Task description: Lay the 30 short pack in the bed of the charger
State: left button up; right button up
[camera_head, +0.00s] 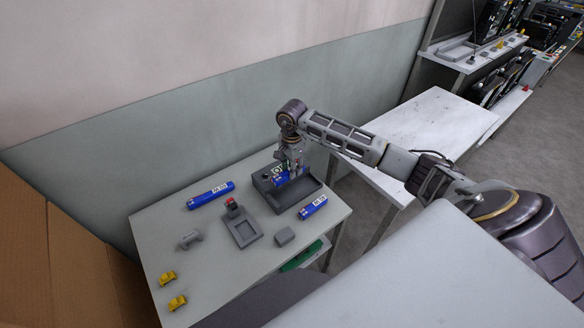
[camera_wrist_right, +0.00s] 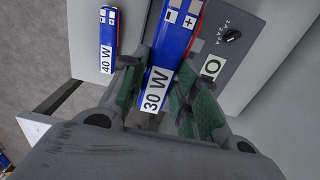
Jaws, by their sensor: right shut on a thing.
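The charger (camera_head: 298,205) is a dark grey box with a shallow bed, near the right end of the grey table. My right gripper (camera_head: 290,172) is over the charger. It is shut on the blue 30 W pack (camera_wrist_right: 168,60), which sits between the green finger pads, label end towards the wrist camera. In the head view the pack is partly hidden by the gripper. I cannot tell whether it touches the bed. My left gripper is not in view.
A blue 40 W pack (camera_wrist_right: 107,45) lies beside the charger. A longer blue pack (camera_head: 210,195) lies at the table's back left. A grey cradle with a red part (camera_head: 243,230), a grey block (camera_head: 284,236), a grey fitting (camera_head: 189,240) and two yellow pieces (camera_head: 177,303) stand apart.

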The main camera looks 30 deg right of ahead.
notch_tip(320, 180, down, 6)
jog(key=b, duration=0.5)
jog(key=shift+f, duration=0.2)
jog(key=shift+f+b, duration=2.35)
jog(key=shift+f, duration=0.45)
dwell(4.2)
